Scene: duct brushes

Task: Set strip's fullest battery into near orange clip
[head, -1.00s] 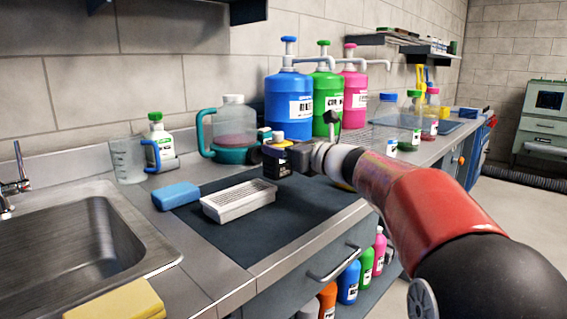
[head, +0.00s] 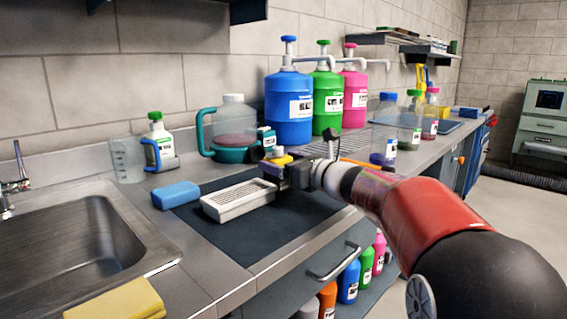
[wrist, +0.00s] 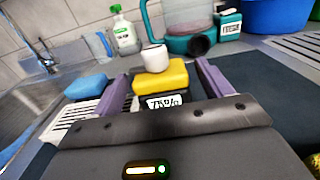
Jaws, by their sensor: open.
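My gripper (head: 284,170) is over the dark mat, beside the right end of the white slotted tray. In the wrist view, my gripper (wrist: 160,88) has its two purple fingers apart. A block with a yellow top (wrist: 162,78) and a white label, seemingly reading 75%, shows between the fingers; I cannot tell whether they touch it. The yellow top also shows in the head view (head: 282,160). An orange strip (head: 355,162) shows behind my arm, mostly hidden; I cannot tell whether it is a clip. No other battery is clearly readable.
The white slotted tray (head: 238,199) and a blue sponge (head: 176,195) lie left of my gripper. Behind stand a teal-handled jug (head: 229,128), a teal labelled box (head: 267,138) and the blue dispenser (head: 289,108). The sink (head: 85,240) is at left. The mat's front (head: 265,235) is clear.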

